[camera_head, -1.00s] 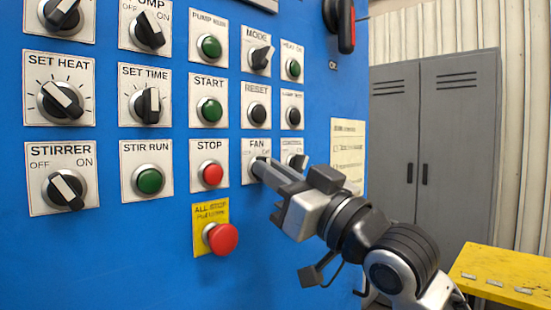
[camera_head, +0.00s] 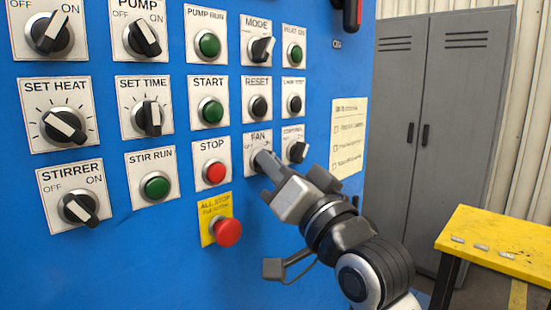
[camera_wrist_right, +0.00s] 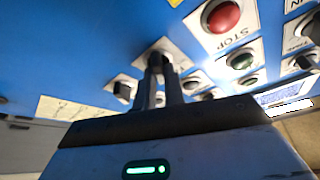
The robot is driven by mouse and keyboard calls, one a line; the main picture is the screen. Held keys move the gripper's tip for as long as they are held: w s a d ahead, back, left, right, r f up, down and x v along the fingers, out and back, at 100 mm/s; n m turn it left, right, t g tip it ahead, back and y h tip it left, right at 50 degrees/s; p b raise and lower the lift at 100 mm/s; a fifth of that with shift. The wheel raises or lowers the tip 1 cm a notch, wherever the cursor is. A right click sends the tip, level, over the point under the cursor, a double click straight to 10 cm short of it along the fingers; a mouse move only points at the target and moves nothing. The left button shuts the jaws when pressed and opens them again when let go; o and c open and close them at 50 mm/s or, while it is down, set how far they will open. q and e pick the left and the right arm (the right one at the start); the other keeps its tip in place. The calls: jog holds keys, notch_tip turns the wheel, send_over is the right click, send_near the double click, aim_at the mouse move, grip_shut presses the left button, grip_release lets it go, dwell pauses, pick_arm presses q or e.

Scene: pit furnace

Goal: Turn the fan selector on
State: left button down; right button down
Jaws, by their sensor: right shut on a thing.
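The fan selector (camera_head: 260,155) sits on a white plate marked FAN on the blue panel, in the right part of the lowest row of labelled plates. My right gripper (camera_head: 268,165) reaches it from the lower right and is shut on its knob. The fingers hide most of the knob, so I cannot tell its exact pointing. In the right wrist view the two fingers (camera_wrist_right: 162,78) close around the dark knob (camera_wrist_right: 155,58) at its plate. My left gripper is not in view.
The red STOP button (camera_head: 214,173) is just left of the fan plate, and a black selector (camera_head: 299,152) is just right. The red ALL STOP mushroom button (camera_head: 228,232) juts out below left. A yellow table (camera_head: 495,240) and grey locker (camera_head: 440,130) stand to the right.

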dwell(0.3)
jog(key=c, duration=1.5)
grip_release()
